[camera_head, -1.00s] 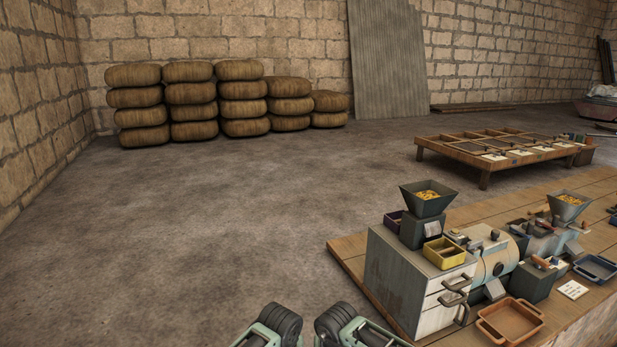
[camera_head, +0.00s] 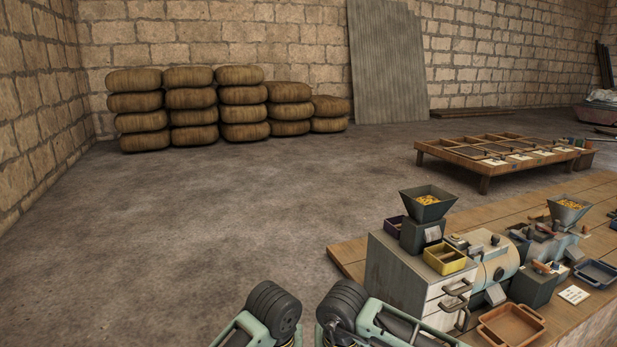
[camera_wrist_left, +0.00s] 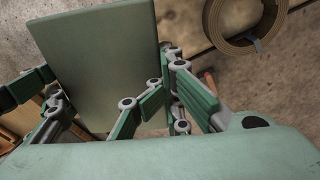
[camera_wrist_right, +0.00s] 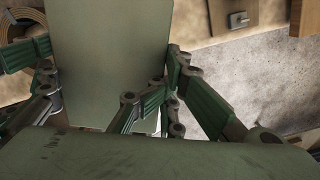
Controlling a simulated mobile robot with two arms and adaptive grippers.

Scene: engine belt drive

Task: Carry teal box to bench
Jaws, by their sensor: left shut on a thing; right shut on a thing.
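A flat grey-green panel, which looks like a face of the teal box, fills the middle of the left wrist view (camera_wrist_left: 98,50) and shows in the right wrist view (camera_wrist_right: 110,60). My left gripper (camera_wrist_left: 105,88) is shut on it, with green finger links on both sides. My right gripper (camera_wrist_right: 105,88) is shut on it too. The box's far end and underside are hidden. In the head view only my two wrists show at the bottom edge; the fingers and box are out of sight. The wooden bench (camera_head: 347,252) stands at the lower right.
On the bench are a grey cabinet (camera_head: 396,272) with handles, a hopper (camera_head: 428,207), a yellow tray (camera_head: 445,262) and an orange tray (camera_head: 512,325). A low wooden frame table (camera_head: 465,158) and stacked sacks (camera_head: 243,112) stand farther back. The floor (camera_head: 180,250) at left is clear.

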